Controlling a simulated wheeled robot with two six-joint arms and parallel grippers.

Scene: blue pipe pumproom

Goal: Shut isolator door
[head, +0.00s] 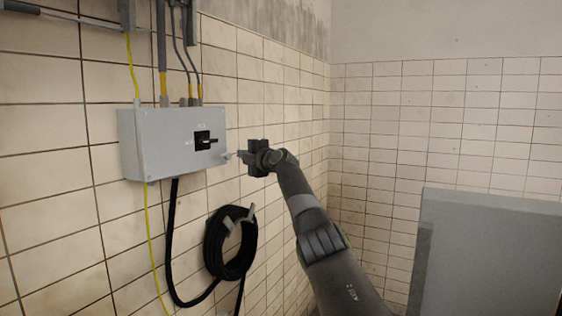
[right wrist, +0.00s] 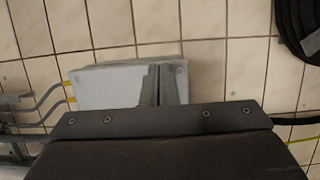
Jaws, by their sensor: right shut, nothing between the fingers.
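The grey isolator box (head: 165,155) is fixed to the tiled wall at the left in the head view. Its door carries a black rotary handle (head: 203,140). The door looks flush with the box; I cannot tell whether a small gap is left. A small pale knob (head: 226,155) shows at its right edge. My right gripper (head: 241,155) is shut and empty, its tips close to this knob; I cannot tell if they touch. In the right wrist view the fingers (right wrist: 161,72) overlap one end of the box (right wrist: 108,86). My left gripper is not in view.
A coiled black hose (head: 231,243) hangs on the wall below the box. Conduits (head: 163,50) enter the box from above, and a yellow cable (head: 149,235) runs down beside it. A grey panel (head: 490,250) stands at the lower right.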

